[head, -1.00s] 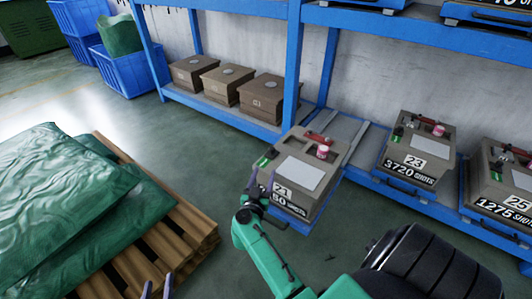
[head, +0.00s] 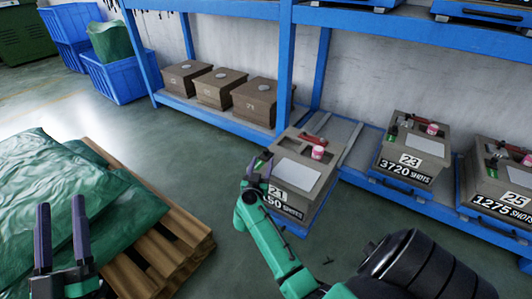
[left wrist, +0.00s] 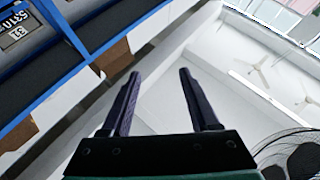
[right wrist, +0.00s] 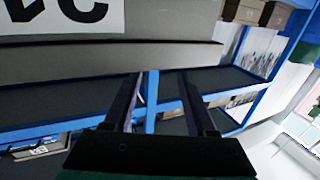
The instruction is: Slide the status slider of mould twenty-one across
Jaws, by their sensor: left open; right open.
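Mould twenty-one (head: 304,172) is a grey-beige block with a "21" label on its front. It sits on a pulled-out blue shelf tray. On its top are a white sheet, a red handle-like part (head: 313,139) and a pink-and-white pot (head: 318,152). A small green part (head: 265,156) shows at its left edge, partly hidden by my right gripper; I cannot tell if it is the status slider. My right gripper (head: 257,166) is open at the mould's front left corner; contact is unclear. My left gripper (head: 60,232) is open and empty, over the green sacks.
Moulds 23 (head: 411,150) and 25 (head: 500,180) stand to the right on the blue rack. Several brown boxes (head: 215,88) sit on the shelf at left. A wooden pallet (head: 180,232) with green sacks (head: 45,185) lies left. Bare floor lies between.

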